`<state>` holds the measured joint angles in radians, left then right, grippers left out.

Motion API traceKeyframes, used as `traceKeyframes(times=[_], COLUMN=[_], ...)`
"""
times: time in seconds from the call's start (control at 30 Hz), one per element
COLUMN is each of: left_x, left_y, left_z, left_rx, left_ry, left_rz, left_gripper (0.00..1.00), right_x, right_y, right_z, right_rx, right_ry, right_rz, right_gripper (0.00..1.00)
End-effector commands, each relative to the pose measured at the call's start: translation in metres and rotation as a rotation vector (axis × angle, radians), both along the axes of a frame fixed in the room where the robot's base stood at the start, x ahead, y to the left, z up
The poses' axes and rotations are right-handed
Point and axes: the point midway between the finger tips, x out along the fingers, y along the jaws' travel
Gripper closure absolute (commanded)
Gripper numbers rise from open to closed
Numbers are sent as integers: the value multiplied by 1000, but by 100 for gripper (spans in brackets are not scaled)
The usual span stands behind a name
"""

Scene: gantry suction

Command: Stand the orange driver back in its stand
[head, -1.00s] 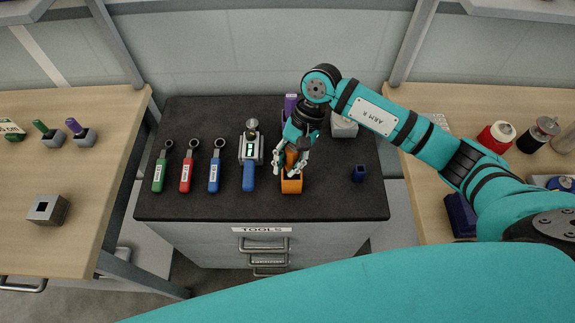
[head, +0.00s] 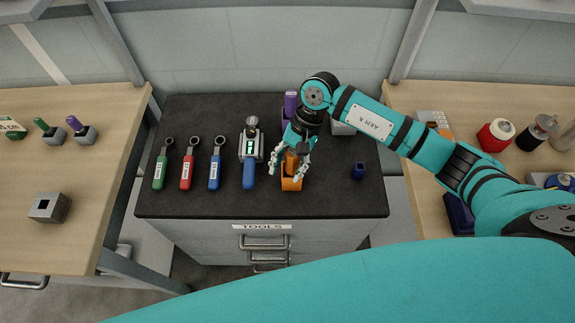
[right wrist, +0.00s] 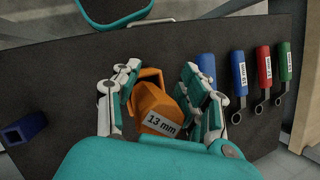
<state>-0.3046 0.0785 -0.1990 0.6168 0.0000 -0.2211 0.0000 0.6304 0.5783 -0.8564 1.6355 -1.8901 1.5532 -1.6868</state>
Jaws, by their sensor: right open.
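The orange driver (right wrist: 158,122), labelled 13 mm, sits between the spread fingers of my right gripper (right wrist: 162,98) in the right wrist view. In the head view the open right gripper (head: 290,167) straddles the orange driver (head: 291,160) from above. The orange stand (head: 291,184) is directly below on the dark worktop, and part of it (right wrist: 150,74) shows beyond the driver in the wrist view. Driver and stand overlap in both views; I cannot tell how deep the driver sits or whether the fingers touch it. My left gripper is out of view.
A blue-handled tool in a grey holder (head: 249,148) and green, red and blue wrenches (head: 214,172) lie left. A purple driver (head: 290,104) stands close behind my gripper. A small dark-blue holder (head: 358,171) is right. The worktop front is clear.

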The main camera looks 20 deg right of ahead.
Motion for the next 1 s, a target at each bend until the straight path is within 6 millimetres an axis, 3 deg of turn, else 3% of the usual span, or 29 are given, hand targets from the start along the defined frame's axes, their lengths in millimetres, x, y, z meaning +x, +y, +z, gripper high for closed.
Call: traceKeyframes(times=[0.1, 0.23, 0.7, 1.0], left_x=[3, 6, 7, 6], left_y=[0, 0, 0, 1], left_z=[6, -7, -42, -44], left_rx=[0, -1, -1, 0], left_ry=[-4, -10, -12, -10], left_rz=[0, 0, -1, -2], left_gripper=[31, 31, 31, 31], right_x=[0, 5, 22, 24], right_y=[0, -8, -41, -45], right_z=[5, 16, 99, 112], right_rx=[1, -1, 0, 0], right_ry=[1, -6, -4, 0], right_rz=[0, 0, -2, -1], right_gripper=[57, 57, 57, 57])
